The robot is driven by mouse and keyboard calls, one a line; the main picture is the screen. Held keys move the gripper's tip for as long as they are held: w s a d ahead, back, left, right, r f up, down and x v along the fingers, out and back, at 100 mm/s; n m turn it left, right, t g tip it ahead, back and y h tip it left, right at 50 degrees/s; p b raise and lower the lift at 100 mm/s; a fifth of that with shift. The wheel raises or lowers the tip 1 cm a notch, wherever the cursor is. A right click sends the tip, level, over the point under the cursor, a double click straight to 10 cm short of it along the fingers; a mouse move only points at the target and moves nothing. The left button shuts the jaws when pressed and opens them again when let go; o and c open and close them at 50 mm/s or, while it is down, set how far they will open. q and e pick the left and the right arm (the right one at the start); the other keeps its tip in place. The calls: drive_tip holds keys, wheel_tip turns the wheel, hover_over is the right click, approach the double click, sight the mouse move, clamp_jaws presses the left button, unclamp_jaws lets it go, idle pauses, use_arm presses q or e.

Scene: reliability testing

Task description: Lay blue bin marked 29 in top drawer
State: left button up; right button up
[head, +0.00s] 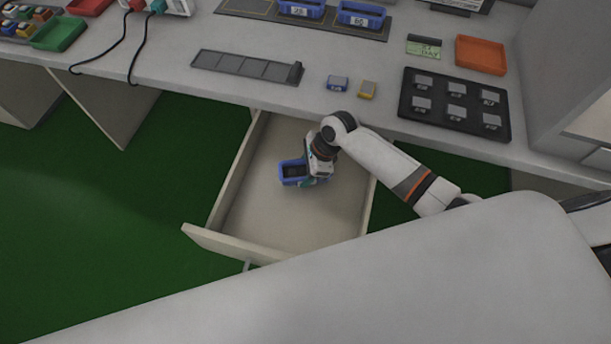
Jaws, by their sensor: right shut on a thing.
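A blue bin (291,173) is in the head view, inside or just above the open drawer (258,222) under the desk. I cannot tell whether it touches the drawer floor, and no number shows on it. My right gripper (308,180) comes down from above at the bin's right side and is shut on it. The gripper's fingers are partly hidden by its own body. The drawer is pulled well out and looks otherwise empty. My left gripper is not in view.
On the desk above are two blue bins marked 35 (300,9) and 50 (361,15), a grey slotted strip (246,68), small blue and yellow blocks, a black tray (455,128) of several grey pieces, and an orange tray (481,55). Dark cables (128,60) hang over the front edge.

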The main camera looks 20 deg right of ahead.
wheel_tip(320, 180, down, 3)
idle(0.3)
drive_tip(key=o, duration=1)
drive_tip(key=p+v, duration=0.2)
drive_tip(key=v, duration=1)
drive_tip(key=shift+r, duration=0.15)
